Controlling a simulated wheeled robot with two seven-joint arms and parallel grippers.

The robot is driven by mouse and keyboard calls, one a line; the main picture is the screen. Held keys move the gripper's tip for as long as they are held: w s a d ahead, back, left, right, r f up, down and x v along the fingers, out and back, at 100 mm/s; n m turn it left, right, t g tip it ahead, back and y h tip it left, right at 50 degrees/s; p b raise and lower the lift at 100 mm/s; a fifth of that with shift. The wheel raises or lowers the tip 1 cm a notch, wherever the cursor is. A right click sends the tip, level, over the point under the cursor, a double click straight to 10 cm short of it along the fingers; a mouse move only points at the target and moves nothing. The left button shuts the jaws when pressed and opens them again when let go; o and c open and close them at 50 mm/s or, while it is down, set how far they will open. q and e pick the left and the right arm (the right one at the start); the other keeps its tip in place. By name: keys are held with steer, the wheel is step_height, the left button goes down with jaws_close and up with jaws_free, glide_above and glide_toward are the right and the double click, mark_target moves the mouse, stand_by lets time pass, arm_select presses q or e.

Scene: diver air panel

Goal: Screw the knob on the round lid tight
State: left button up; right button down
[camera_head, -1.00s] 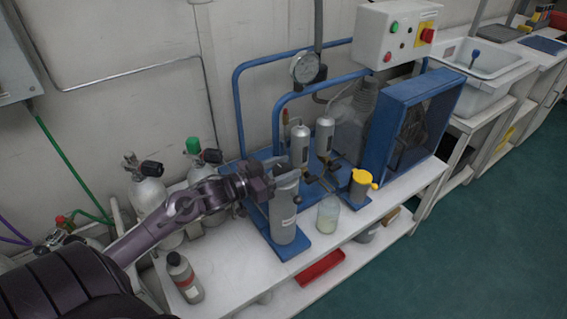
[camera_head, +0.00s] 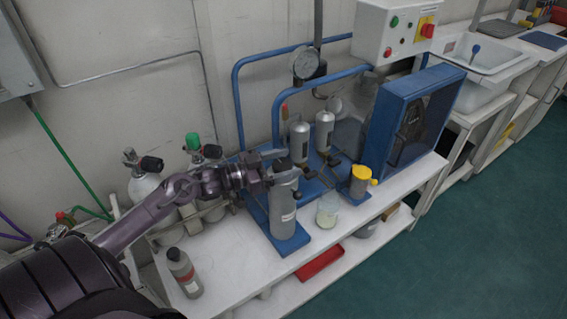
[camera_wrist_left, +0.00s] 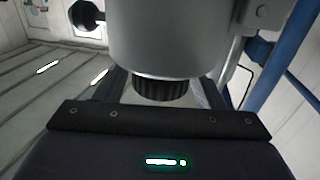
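The grey canister (camera_head: 283,208) stands upright on the blue base in the head view. My left gripper (camera_head: 281,165) is level with its top, its two fingers apart. In the left wrist view a black ribbed knob (camera_wrist_left: 161,89) shows at one end of a grey cylinder (camera_wrist_left: 175,40). The knob sits between the dark fingers of my left gripper (camera_wrist_left: 165,92), with light gaps visible on both sides. The gripper looks open and not closed on it. The lid and knob are mostly hidden by the gripper in the head view. My right gripper is not in view.
Two smaller silver cylinders (camera_head: 312,136) and a pressure gauge (camera_head: 305,65) stand just behind. A yellow-topped cup (camera_head: 360,182) and a glass jar (camera_head: 328,211) are to the right. Gas cylinders (camera_head: 147,190) stand behind the arm.

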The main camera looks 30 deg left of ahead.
arm_select(q)
steer(key=shift+o, duration=0.2)
steer(key=shift+s, duration=0.1)
steer(key=shift+s+a+f, duration=0.1)
steer(key=shift+s+a, duration=0.1)
steer(key=v, duration=0.7)
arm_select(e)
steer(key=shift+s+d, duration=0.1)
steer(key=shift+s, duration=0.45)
arm_select(q)
steer(key=shift+s, duration=0.1)
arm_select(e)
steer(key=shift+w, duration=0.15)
